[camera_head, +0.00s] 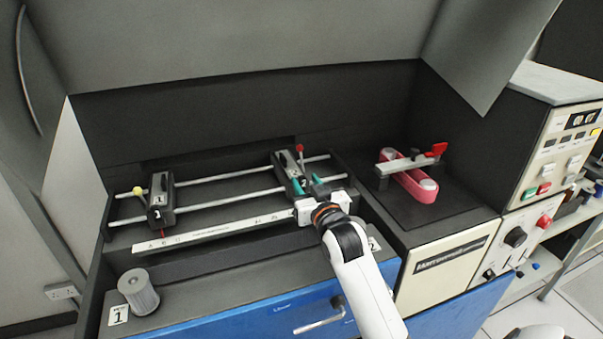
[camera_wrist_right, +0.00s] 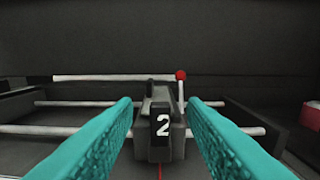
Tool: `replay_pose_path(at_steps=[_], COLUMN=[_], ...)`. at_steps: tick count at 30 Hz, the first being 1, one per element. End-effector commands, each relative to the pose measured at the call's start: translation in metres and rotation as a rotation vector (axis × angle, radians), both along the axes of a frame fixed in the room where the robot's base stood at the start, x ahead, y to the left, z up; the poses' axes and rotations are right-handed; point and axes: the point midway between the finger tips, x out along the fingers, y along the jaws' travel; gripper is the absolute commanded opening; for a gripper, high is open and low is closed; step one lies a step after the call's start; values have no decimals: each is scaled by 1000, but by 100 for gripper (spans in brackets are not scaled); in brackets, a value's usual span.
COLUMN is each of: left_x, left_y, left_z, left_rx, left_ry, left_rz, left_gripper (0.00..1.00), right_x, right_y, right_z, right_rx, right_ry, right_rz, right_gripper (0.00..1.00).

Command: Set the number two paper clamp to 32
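The number two paper clamp (camera_head: 284,160) is a dark block with a red-knobbed lever. It sits on two metal rails (camera_head: 235,198), right of their middle. It also shows upright in the right wrist view (camera_wrist_right: 160,120), with a white "2" and a thin red line below. My right gripper (camera_head: 308,186) has teal fingers and is open. In the wrist view its fingers (camera_wrist_right: 162,103) stand left and right of the clamp, with gaps showing beside it. A white scale strip (camera_head: 205,233) runs along the front; its numbers are too small to read. My left gripper is not in view.
The number one clamp (camera_head: 159,197), with a yellow knob, sits at the left on the same rails. A grey cylinder (camera_head: 138,291) stands at the front left. A pink-red belt piece (camera_head: 415,186) and a control panel (camera_head: 565,145) are to the right. The rails between the clamps are clear.

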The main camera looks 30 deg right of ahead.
Motion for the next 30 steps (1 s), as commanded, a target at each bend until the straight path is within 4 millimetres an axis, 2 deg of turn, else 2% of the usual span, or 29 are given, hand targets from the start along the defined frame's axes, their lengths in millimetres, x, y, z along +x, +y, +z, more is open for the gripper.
replay_pose_path(at_steps=[3, 7, 18, 20, 25, 30], left_x=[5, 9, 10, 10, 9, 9], left_y=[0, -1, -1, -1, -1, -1], left_z=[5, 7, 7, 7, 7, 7], left_rx=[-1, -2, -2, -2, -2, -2], left_ry=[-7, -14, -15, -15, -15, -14], left_rz=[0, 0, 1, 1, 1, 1], left_gripper=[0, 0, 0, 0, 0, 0], right_x=[19, 31, 36, 36, 36, 36], right_y=[-4, -7, -9, -9, -9, -9], right_z=[1, 1, 0, 0, 0, 0], right_rx=[0, 0, 0, 0, 0, 0], right_ry=[1, 1, 0, 0, 0, 1], right_rz=[0, 0, 0, 0, 0, 0], right_gripper=[38, 38, 38, 30, 2, 0])
